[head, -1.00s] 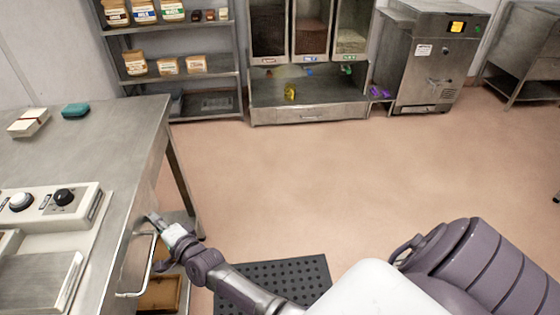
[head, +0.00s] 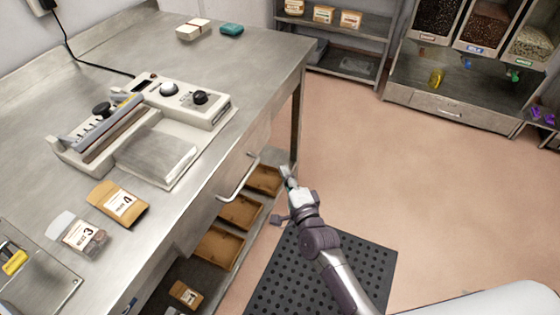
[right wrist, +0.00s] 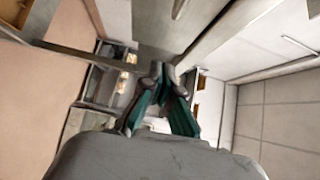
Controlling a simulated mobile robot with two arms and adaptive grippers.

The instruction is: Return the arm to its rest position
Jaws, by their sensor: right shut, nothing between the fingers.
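My right gripper (head: 287,180) is in front of the steel table's front edge, beside the drawer handle and apart from it, above the floor. It holds nothing. In the right wrist view its dark fingers with green pads (right wrist: 166,100) are closed together, with nothing between them. My right arm comes up from the bottom of the head view. My left gripper is not in view.
The steel table (head: 255,65) carries a sealer-like machine (head: 160,155) and labelled pouches (head: 118,204). A drawer handle (head: 238,178) sticks out near my gripper. Brown trays (head: 218,248) are on the shelf below. A black mat (head: 335,275) lies on open floor. Dispensers (head: 450,105) stand behind.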

